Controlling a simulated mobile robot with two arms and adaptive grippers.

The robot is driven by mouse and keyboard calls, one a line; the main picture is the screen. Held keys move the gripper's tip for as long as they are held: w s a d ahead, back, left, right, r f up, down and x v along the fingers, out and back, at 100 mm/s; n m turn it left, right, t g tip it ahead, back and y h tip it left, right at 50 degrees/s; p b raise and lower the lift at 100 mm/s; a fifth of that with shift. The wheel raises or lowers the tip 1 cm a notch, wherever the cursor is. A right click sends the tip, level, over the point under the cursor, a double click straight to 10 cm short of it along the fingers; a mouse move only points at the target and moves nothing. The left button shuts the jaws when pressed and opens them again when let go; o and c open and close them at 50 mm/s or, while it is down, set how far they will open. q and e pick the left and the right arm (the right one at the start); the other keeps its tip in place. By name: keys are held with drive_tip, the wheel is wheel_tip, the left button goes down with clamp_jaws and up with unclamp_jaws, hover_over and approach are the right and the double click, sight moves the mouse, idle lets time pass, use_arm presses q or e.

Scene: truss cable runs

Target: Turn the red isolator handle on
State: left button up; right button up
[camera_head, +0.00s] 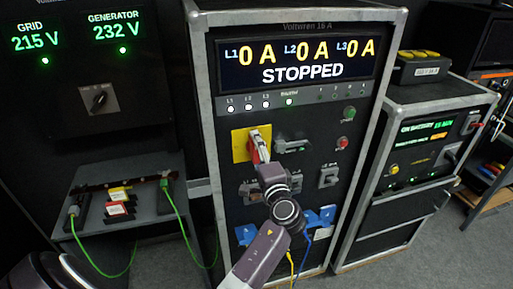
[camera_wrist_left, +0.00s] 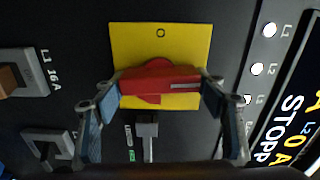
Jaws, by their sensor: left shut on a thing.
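The red isolator handle (camera_head: 256,152) sits on a yellow plate (camera_head: 239,146) on the front of the tall cabinet, below its display. In the left wrist view the red handle (camera_wrist_left: 158,79) lies lengthwise between the two fingers, with a white mark near its right end. An O shows at the top of the yellow plate (camera_wrist_left: 160,42). My left gripper (camera_head: 263,156) is at the handle and partly covers it; in the left wrist view the gripper (camera_wrist_left: 160,86) is shut on it, one finger at each end. My right gripper is not in view.
The cabinet display (camera_head: 297,60) reads STOPPED and 0 A on L1, L2 and L3. Grey connectors (camera_head: 328,177) and blue ones (camera_head: 320,218) sit around my arm. A shelf (camera_head: 150,205) with green cables is left; a smaller case (camera_head: 425,150) stands right.

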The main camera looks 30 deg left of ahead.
use_arm(q)
drive_tip(key=shift+m, duration=0.6)
drive_tip(key=o, duration=1.2)
drive_tip(key=shift+c, duration=0.2)
drive_tip(key=v, duration=1.2)
